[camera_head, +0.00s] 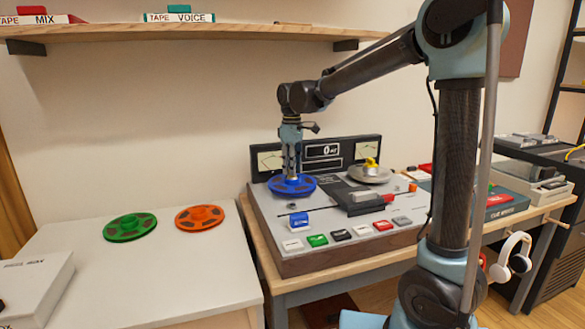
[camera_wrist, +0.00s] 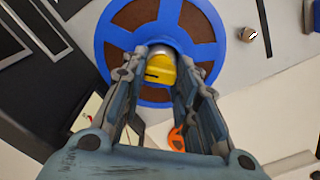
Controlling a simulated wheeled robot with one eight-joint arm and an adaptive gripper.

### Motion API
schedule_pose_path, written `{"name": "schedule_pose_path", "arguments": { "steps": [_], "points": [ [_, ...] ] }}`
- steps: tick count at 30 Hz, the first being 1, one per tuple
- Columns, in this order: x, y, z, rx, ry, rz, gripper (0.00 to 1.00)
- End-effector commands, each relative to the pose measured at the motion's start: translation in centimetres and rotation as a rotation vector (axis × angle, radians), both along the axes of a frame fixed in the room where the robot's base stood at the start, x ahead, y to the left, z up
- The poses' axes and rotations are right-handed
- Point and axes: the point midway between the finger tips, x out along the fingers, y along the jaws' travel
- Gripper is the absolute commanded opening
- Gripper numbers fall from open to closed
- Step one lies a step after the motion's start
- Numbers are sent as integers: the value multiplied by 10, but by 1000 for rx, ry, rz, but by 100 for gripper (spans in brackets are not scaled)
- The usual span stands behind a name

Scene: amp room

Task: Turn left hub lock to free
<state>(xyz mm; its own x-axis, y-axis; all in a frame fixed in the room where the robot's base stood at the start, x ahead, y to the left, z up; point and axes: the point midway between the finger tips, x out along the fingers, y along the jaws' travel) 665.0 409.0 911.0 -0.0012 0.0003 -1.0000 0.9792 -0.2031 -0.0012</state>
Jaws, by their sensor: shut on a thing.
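The left hub lock (camera_wrist: 160,68) is a yellow cap with a dark slot, at the centre of a blue reel in the wrist view. The blue reel (camera_head: 292,190) lies on the left side of the tape machine (camera_head: 277,232). My gripper (camera_head: 291,176) points straight down over this reel, and its fingers are shut on the left hub lock. In the wrist view my gripper (camera_wrist: 160,75) has one finger on each side of the cap. In the head view the fingers hide the lock. The right hub has a yellow lock (camera_head: 371,163) on a grey platter (camera_head: 370,174).
A green reel (camera_head: 130,227) and an orange reel (camera_head: 200,217) lie on the white table at left. Coloured keys (camera_head: 317,240) line the machine's front. A meter panel (camera_head: 318,156) stands behind the reels. A shelf (camera_head: 200,33) hangs above. White headphones (camera_head: 510,257) hang at right.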

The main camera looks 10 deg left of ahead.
Motion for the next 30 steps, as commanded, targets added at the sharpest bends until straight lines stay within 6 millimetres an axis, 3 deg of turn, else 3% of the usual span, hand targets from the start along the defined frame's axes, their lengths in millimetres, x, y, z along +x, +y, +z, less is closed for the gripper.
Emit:
{"name": "schedule_pose_path", "arguments": {
  "steps": [2,3,5,19,30],
  "points": [
    [2,-3,0,-6,-3,-3,4],
    [2,-3,0,-5,-3,-4,37],
    [2,-3,0,-5,-2,-4,48],
    [1,-1,9,-1,-1,-2,48],
    [1,-1,72,-2,-1,-2,48]
  ]
}}
